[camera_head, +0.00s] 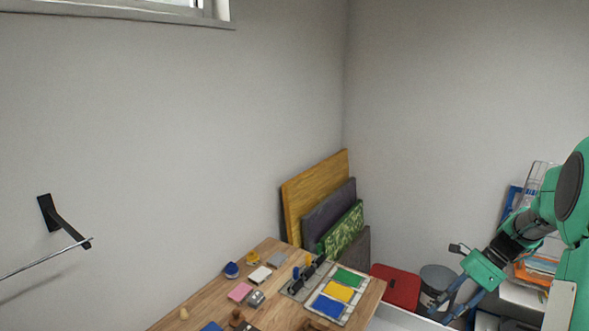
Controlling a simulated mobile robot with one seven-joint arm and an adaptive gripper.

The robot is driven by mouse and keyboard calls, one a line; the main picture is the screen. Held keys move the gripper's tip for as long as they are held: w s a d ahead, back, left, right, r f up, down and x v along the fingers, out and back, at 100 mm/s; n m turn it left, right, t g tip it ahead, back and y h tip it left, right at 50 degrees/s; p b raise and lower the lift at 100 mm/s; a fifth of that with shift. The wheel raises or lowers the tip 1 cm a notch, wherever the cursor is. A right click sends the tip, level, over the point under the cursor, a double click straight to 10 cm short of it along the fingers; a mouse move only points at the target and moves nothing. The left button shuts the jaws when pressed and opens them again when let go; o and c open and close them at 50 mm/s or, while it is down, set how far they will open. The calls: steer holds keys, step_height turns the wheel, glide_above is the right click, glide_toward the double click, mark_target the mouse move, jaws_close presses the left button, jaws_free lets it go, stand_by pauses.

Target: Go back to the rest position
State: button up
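My gripper (440,315) hangs at the lower right of the head view, at the end of my green arm. Its two blue fingers point down and left, with a gap between them. They look open, and I see nothing held between them. The gripper is to the right of the wooden table (265,250) and apart from it, in front of a grey bucket (437,277) in the picture.
The table holds a tray with blue, yellow (338,291) and green panels, a pink block (240,291) and several small items. Coloured boards (315,190) lean in the corner. A red seat-like object (395,287) and shelves with papers (530,272) are at right. A wall rail (45,259) is at left.

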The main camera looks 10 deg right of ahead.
steer(key=s+a+r+n+h, duration=0.25)
steer(key=a+r+n, duration=0.35)
steer(key=a, duration=0.4)
steer(key=s+a+r+n+h, duration=0.25)
steer(key=a+r+n, duration=0.25)
steer(key=a, duration=0.4)
steer(key=s+a+r+n+t+h, duration=0.1)
steer(key=s+a+r+n+t, duration=0.1)
steer(key=s+a+n, duration=0.4)
steer(key=s+a+r+n+t+h, duration=0.1)
steer(key=s+a+n+t, duration=0.1)
steer(key=s+a+n, duration=0.4)
steer(key=shift+s+r+n+t, duration=0.35)
steer(key=shift+r+n+t, duration=0.05)
